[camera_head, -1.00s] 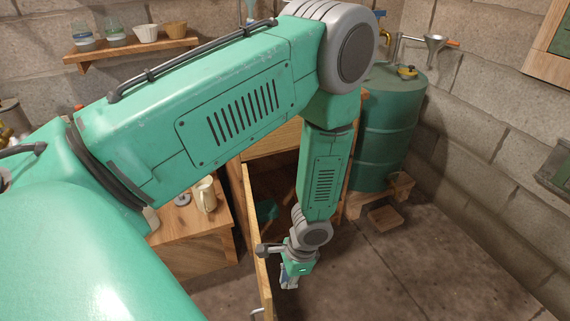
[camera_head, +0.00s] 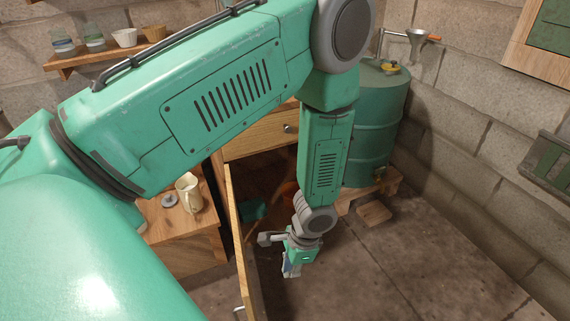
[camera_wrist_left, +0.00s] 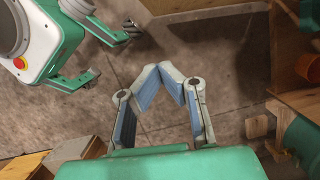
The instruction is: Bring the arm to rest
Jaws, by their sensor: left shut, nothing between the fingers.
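My left arm, green with grey joints, reaches across the head view and hangs down at the elbow. Its left gripper (camera_head: 290,270) points down over the concrete floor, just right of an open wooden cabinet door (camera_head: 241,252). In the left wrist view the two grey-and-blue fingers (camera_wrist_left: 170,72) bend together at their tips, shut and empty, with bare floor beyond them. My right gripper shows in neither view.
A cabinet with a drawer (camera_head: 262,134) stands behind the door, with an orange pot (camera_wrist_left: 305,67) inside. A green barrel (camera_head: 376,125) stands on wood at the back. A cream jug (camera_head: 188,193) sits on a low wooden table. Floor at the right is clear.

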